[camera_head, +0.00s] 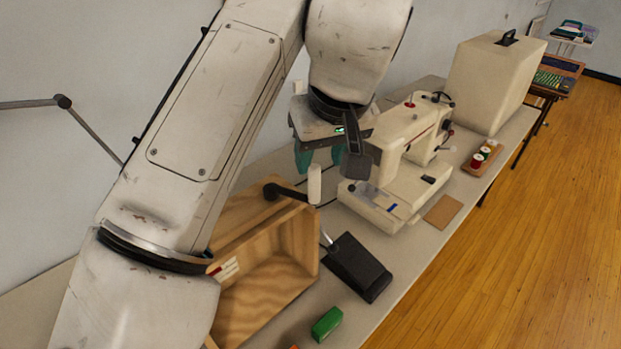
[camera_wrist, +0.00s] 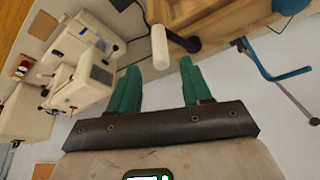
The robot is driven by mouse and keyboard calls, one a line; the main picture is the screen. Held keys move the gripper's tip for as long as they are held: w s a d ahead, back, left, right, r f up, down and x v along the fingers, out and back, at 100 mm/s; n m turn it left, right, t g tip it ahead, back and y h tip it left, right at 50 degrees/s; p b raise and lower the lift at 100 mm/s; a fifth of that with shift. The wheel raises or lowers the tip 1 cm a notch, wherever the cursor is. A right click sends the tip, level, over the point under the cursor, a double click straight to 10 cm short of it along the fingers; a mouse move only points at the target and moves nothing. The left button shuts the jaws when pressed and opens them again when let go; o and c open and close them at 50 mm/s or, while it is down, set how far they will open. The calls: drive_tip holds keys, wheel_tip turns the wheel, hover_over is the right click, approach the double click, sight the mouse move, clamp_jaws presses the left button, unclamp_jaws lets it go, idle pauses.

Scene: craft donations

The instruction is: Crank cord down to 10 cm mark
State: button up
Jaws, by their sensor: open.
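The wooden box (camera_head: 262,285) stands on the table, with a black crank arm (camera_head: 285,192) on its far side. A white upright handle (camera_head: 314,185) is at the crank's end. My gripper (camera_head: 303,160) is just above and behind the handle, apart from it. In the wrist view, the teal fingers of my gripper (camera_wrist: 158,75) are spread and empty, with the handle (camera_wrist: 160,48) beyond their tips, roughly in line with the gap. The crank arm (camera_wrist: 184,42) joins the box (camera_wrist: 222,20). I cannot make out the cord or the 10 cm mark; my arm hides part of the box.
A cream sewing machine (camera_head: 400,165) stands right of the crank, with a black foot pedal (camera_head: 357,266) in front. A green block (camera_head: 327,323) lies near the table's front edge. A cream case (camera_head: 490,80) and thread spools (camera_head: 484,155) are farther right.

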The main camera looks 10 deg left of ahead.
sight(313, 180)
drive_tip(key=p+x, duration=0.1)
drive_tip(key=x, duration=0.7)
drive_tip(key=shift+w+a+f, duration=0.1)
drive_tip(key=shift+c, duration=0.3)
clamp_jaws()
